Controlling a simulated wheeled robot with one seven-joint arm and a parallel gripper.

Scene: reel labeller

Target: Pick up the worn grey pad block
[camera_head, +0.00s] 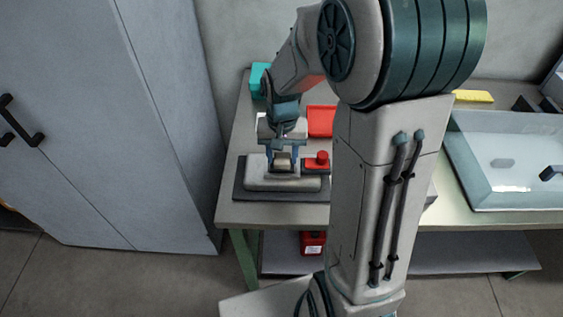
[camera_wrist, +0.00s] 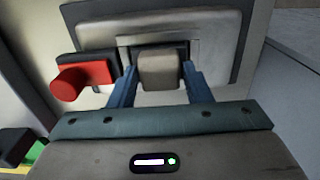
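The worn grey pad block (camera_wrist: 158,71) is a small grey-brown block with rounded edges, seated in a slot of the labeller (camera_wrist: 205,30). In the head view the block (camera_head: 283,162) shows small on the grey labeller (camera_head: 262,180). My gripper (camera_wrist: 158,75) is open, with one blue finger on each side of the block. Narrow gaps seem to show between the fingers and the block; I cannot tell whether either finger touches it. In the head view my gripper (camera_head: 283,152) points down over the labeller.
A red knob (camera_wrist: 78,82) stands close beside the slot. A red tray (camera_head: 321,121) and a teal box (camera_head: 259,78) lie further back on the table (camera_head: 232,207). A tall grey cabinet (camera_head: 90,120) stands close on the left.

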